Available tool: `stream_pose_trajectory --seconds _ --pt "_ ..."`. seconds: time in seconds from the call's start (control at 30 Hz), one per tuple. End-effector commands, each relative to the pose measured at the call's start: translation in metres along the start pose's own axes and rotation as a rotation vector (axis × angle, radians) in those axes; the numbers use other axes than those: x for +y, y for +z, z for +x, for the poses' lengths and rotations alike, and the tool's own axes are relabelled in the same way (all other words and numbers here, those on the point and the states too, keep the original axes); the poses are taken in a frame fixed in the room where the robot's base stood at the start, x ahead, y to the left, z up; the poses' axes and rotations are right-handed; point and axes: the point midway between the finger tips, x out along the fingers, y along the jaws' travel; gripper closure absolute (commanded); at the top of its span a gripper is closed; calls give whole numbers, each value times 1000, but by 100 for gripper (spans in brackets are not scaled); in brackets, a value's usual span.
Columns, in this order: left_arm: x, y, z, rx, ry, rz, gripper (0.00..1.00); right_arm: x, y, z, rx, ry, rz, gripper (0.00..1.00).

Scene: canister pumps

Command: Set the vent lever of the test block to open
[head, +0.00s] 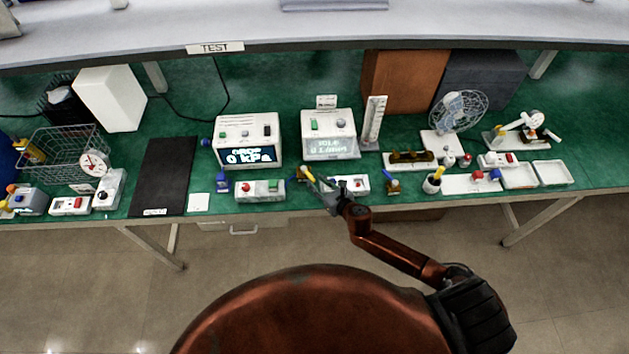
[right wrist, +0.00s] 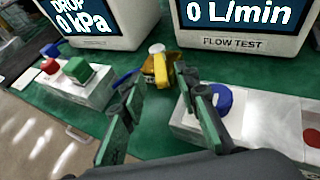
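A small brass block (right wrist: 150,66) with a yellow lever (right wrist: 161,72), a white top and a blue part at its left stands on the green bench in the right wrist view. I take it for the test block. In the head view its yellow lever (head: 309,174) shows just beyond my right gripper (head: 321,186). In the right wrist view my right gripper (right wrist: 167,98) is open, its two fingers spread either side of the lever's line, with nothing between them. I cannot tell which setting the lever marks. My left gripper is not in view.
The drop display (head: 248,142) and flow display (head: 328,135) stand behind. A button box with green and red buttons (head: 260,190) is at the left. A white box with a blue knob and red button (head: 351,184) sits close at the right. A similar fitting (head: 393,185) stands farther right.

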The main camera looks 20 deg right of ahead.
Motion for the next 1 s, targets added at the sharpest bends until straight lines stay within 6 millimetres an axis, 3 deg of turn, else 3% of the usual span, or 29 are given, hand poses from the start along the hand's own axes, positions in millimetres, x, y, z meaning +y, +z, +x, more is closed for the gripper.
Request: stream_pose_trajectory --seconds 0.2,0.47,0.9,1.0 --pt "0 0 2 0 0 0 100 1 0 17 0 1 2 71" --pt "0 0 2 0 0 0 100 0 0 18 0 0 2 71" --pt "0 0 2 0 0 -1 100 0 0 18 1 0 2 100" --pt "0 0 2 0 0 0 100 0 0 18 1 0 2 100"
